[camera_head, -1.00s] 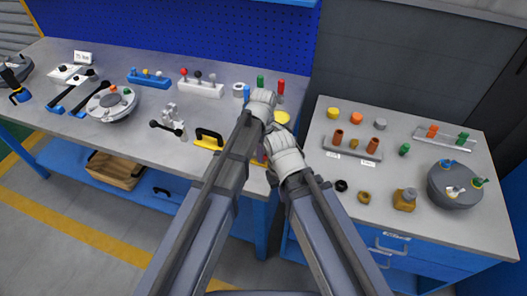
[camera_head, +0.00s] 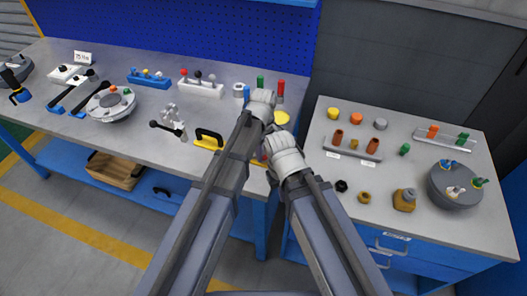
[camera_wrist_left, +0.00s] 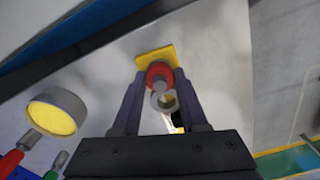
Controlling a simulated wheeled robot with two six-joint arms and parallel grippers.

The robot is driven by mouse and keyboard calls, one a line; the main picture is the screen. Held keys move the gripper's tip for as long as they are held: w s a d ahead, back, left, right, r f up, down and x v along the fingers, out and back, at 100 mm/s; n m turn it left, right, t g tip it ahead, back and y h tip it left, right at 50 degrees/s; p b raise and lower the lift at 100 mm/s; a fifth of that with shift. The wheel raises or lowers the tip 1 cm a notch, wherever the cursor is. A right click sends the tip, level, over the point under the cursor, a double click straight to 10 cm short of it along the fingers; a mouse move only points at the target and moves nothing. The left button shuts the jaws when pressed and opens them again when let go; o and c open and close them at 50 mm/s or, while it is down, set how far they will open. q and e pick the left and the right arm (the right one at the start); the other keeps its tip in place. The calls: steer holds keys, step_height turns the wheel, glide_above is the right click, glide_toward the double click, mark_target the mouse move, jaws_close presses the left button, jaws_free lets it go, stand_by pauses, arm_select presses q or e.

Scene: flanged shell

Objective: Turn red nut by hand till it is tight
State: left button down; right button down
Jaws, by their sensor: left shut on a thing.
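The red nut (camera_wrist_left: 158,72) shows in the left wrist view, in front of a yellow block (camera_wrist_left: 155,57). A grey ring-like end (camera_wrist_left: 163,101) sticks out from it towards the camera. My left gripper (camera_wrist_left: 161,84) has its two dark fingers on either side of the nut and is shut on it. In the head view my left wrist (camera_head: 262,105) is over the right end of the long bench and hides its fingers and the nut. My right wrist (camera_head: 284,160) is just below it, and its fingers are hidden.
A round yellow-topped piece (camera_wrist_left: 58,113) and screwdriver-like tools (camera_head: 280,90) stand close to my left gripper. A yellow-handled piece (camera_head: 208,139) lies to the left. A second bench (camera_head: 320,200) on the right carries loose caps, an oil can and a round grey housing (camera_head: 455,187).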

arm_select(q)
steer(key=shift+m, duration=2.1)
steer(key=shift+c, duration=2.2)
jaws_free()
step_height(320, 180, up, 8)
steer(key=p, duration=0.8)
steer(key=shift+f, duration=0.1)
